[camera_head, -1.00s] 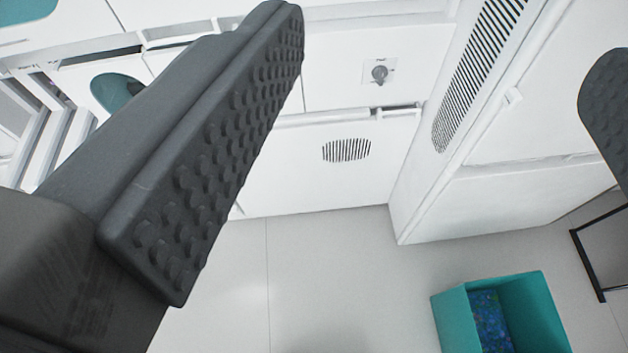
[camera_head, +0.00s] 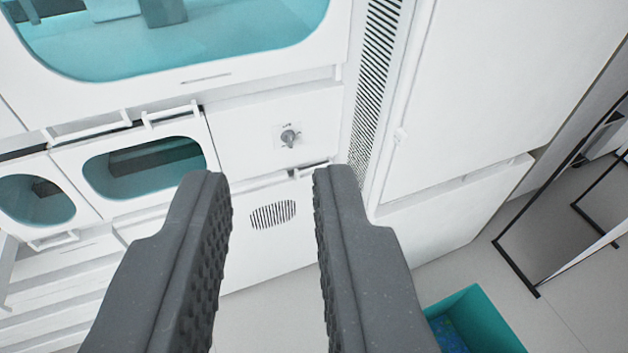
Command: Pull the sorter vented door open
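The vented door (camera_head: 272,250) is a white panel low on the cabinet wall, with an oval striped vent (camera_head: 273,215). It looks closed. A thin bar handle (camera_head: 312,168) runs along its top right edge, close to the right fingertip in the picture. My gripper (camera_head: 268,185) is open, with two dark studded fingers reaching up from the bottom of the view and nothing between them. The fingers cover parts of the door's left and right sides. I see no contact with the handle.
A panel with a grey knob (camera_head: 289,137) sits above the door. Teal windowed doors (camera_head: 145,166) are to the left. A tall white cabinet (camera_head: 480,100) stands at right. A teal bin (camera_head: 475,318) is on the floor at lower right, near black-framed panels (camera_head: 560,220).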

